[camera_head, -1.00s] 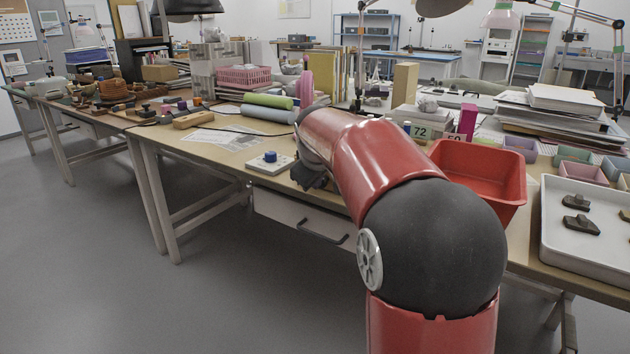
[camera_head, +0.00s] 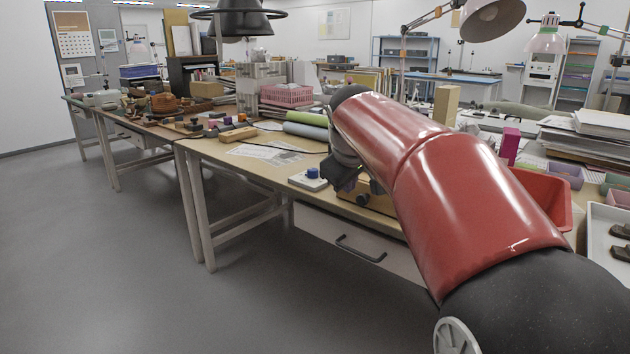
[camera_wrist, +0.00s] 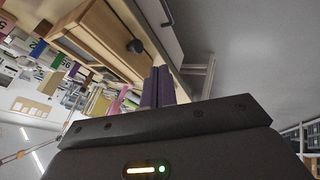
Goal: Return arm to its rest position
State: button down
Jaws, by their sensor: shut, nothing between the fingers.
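My red arm reaches across the right of the head view, and my dark gripper (camera_head: 342,182) hangs at its far end by the front edge of the workbench (camera_head: 222,152). In the wrist view my gripper's two narrow fingers (camera_wrist: 158,87) are together with nothing between them. The wrist view is strongly tilted. A wooden box (camera_wrist: 98,38) with a dark knob lies beyond the fingers there; it also shows behind the gripper in the head view (camera_head: 378,203). Part of the gripper's outline is lost against my dark wrist.
A white block with a blue knob (camera_head: 308,181) sits left of my gripper. A red bin (camera_head: 556,192) and a white tray (camera_head: 597,228) lie right, partly behind my arm. Rolls (camera_head: 305,131) and papers lie farther back. The floor at left is clear.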

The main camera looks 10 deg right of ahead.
jog(key=s+a+f+m, duration=0.1)
jog(key=s+a+f, duration=0.1)
jog(key=s+f, duration=0.3)
jog(key=s+a+f+m+g+y, duration=0.1)
jog(key=s+f, duration=0.5)
jog(key=s, duration=0.8)
jog(key=s+a+f+m+y, duration=0.1)
jog(key=s+a+f+m, duration=0.2)
jog(key=s, duration=0.6)
notch_tip(320, 180, down, 3)
jog(key=shift+s+r, duration=0.2)
jog(key=shift+s, duration=0.1)
jog(key=shift+a, duration=0.1)
